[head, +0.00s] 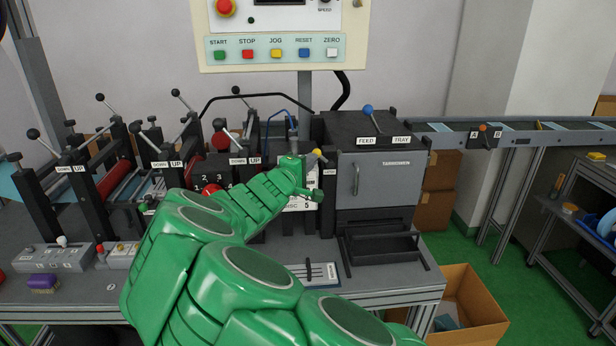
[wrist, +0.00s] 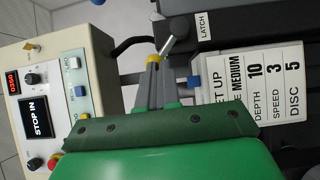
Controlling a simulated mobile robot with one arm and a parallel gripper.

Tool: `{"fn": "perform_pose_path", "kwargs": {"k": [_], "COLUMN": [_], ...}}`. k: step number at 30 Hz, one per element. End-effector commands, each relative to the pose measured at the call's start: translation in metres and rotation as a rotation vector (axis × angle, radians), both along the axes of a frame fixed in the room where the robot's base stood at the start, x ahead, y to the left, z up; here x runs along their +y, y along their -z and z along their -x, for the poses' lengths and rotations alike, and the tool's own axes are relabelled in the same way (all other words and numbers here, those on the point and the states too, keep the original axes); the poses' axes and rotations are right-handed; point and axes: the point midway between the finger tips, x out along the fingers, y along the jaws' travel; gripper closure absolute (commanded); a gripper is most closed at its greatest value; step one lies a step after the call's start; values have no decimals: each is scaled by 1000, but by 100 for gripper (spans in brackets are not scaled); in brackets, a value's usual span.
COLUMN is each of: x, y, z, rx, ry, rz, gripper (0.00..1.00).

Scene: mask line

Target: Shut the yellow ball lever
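The yellow ball lever (head: 318,153) sits at the top left corner of the grey cabinet, by a LATCH label. In the wrist view its yellow ball (wrist: 152,58) shows right at my fingertips, and its metal rod (wrist: 175,37) slants to the upper right. My gripper (wrist: 152,70) has its two grey fingers close together, with the tips at the ball. I cannot tell whether the ball is pinched between them or only touched.
A blue-ball lever (head: 368,110) stands on the feed tray top, above the cabinet door (head: 376,180). A control panel (head: 277,50) hangs behind. Rollers with black-ball levers (head: 33,133) crowd the left. A setup card (wrist: 255,85) is close to my fingers. A conveyor (head: 540,130) runs right.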

Motion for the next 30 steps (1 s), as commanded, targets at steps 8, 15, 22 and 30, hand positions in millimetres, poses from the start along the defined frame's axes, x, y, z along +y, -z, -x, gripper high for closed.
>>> {"fn": "perform_pose_path", "kwargs": {"k": [8, 15, 22, 30], "x": [-9, -14, -20, -25], "y": [-10, -16, -22, -26], "z": [0, 0, 0, 0], "rx": [-1, 0, 1, 2], "ry": [6, 4, 5, 4], "rz": [-180, -274, -299, -404], "gripper": [100, 100, 100, 100]}}
